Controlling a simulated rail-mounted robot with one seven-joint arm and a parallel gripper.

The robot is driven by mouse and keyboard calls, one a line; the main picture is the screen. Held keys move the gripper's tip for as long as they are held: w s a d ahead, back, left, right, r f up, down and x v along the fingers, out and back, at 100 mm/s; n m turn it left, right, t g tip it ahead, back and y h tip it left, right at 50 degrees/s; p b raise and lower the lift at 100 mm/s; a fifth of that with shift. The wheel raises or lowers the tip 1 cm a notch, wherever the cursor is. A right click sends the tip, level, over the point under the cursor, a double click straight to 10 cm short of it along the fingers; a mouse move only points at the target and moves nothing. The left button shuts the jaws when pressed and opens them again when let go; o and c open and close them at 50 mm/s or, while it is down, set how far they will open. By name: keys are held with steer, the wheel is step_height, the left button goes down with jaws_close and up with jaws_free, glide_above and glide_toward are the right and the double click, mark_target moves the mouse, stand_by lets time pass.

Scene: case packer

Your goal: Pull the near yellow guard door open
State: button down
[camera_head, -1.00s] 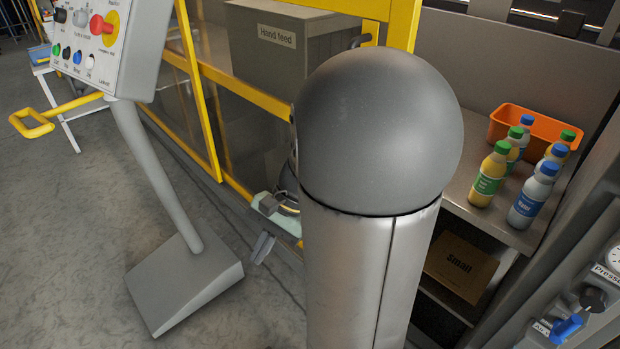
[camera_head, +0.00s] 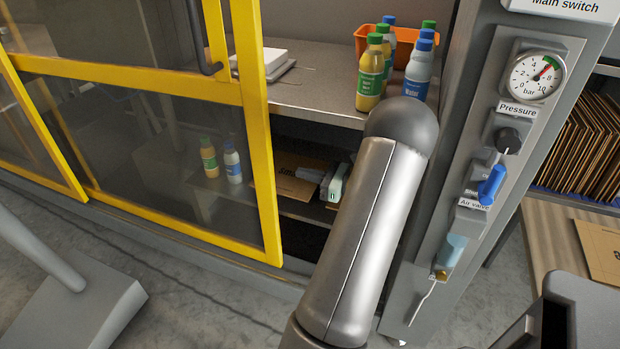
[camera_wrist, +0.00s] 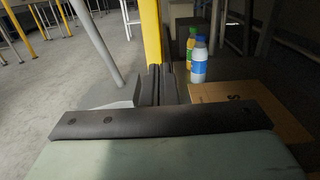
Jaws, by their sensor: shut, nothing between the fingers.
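The near yellow guard door (camera_head: 258,120) has a yellow frame and clear panels and stands at the left of the head view. A dark curved handle (camera_head: 197,40) is by its upper right edge. The space right of that edge is uncovered, showing the shelves. My gripper (camera_head: 312,174) is partly hidden behind my arm, to the right of the door's edge at lower-shelf height. In the wrist view, its dark fingers (camera_wrist: 158,85) are together and empty. A yellow upright (camera_wrist: 151,30) stands just beyond them there; I cannot tell whether they touch it.
Several bottles (camera_head: 371,75) and an orange bin (camera_head: 402,48) stand on the upper shelf. Two bottles (camera_head: 232,165) and a "Small" carton (camera_head: 290,185) are lower down. A grey panel with a pressure gauge (camera_head: 537,77) and blue valve (camera_head: 491,184) stands close right of my arm.

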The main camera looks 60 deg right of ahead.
steer(key=w+a, duration=0.1)
steer(key=w, duration=0.5)
steer(key=shift+w+a+b, duration=0.15)
steer(key=shift+w+b, duration=0.05)
steer(key=shift+b, duration=0.25)
steer(key=shift+w, duration=0.1)
